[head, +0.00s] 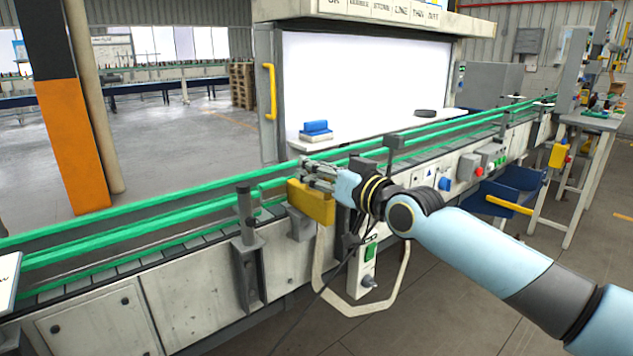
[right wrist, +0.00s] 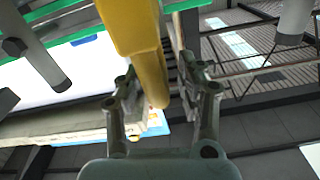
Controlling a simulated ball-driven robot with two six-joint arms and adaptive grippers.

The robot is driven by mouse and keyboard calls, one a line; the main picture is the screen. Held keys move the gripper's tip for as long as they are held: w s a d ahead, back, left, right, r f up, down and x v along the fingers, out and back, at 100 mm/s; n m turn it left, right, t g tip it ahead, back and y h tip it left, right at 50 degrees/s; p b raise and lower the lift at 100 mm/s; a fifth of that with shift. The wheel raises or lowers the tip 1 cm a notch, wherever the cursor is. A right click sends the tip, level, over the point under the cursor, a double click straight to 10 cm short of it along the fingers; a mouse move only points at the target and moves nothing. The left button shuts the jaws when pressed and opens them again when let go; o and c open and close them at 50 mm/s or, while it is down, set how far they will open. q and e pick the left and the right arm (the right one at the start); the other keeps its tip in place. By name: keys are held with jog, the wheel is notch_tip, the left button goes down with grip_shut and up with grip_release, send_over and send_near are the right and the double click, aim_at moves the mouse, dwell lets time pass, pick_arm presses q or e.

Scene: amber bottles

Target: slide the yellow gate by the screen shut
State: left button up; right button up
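A yellow block-like piece (head: 311,203), which looks like the gate, sits at the near edge of the conveyor in front of the white screen (head: 370,75). My right gripper (head: 308,172) is at its upper side, reaching in from the right. In the right wrist view, the yellow piece (right wrist: 148,60) extends down between the two fingers of my right gripper (right wrist: 160,90). The fingers stand apart, with a visible gap on the right side of the piece; contact on the left side is unclear. My left gripper is not in view.
Green conveyor rails (head: 130,222) run from lower left to upper right. A yellow handle (head: 269,92) is on the screen's left frame. A blue block (head: 316,130) lies on the ledge below the screen. A pale looped bar (head: 363,308) hangs below the gripper.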

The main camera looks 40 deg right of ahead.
jog(key=shift+w+r, duration=0.1)
jog(key=shift+c, duration=0.5)
grip_shut()
